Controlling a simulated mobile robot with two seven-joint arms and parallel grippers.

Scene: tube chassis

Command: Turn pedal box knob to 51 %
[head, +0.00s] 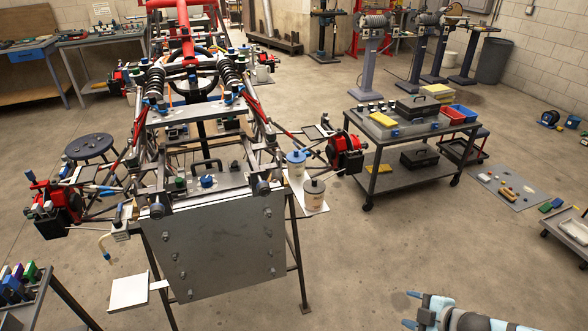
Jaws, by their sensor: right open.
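The tube chassis (146,150) stands on a frame left of centre, with a grey plate (225,250) across its front. Behind this plate, in the nose, lies a flat grey panel with a small blue knob (207,181) on it. A black handle shows just behind the knob. I take this to be the pedal box knob; its setting is too small to read. My right gripper (411,309) is at the bottom edge, right of centre, open and empty. It is far from the knob, over the floor to the right. My left gripper is not in view.
A grey cart (415,150) with boxes and trays stands right of the chassis. A round stool (89,147) stands to its left. White containers (314,191) stand beside the nose on the right. The floor between the front plate and my right gripper is clear.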

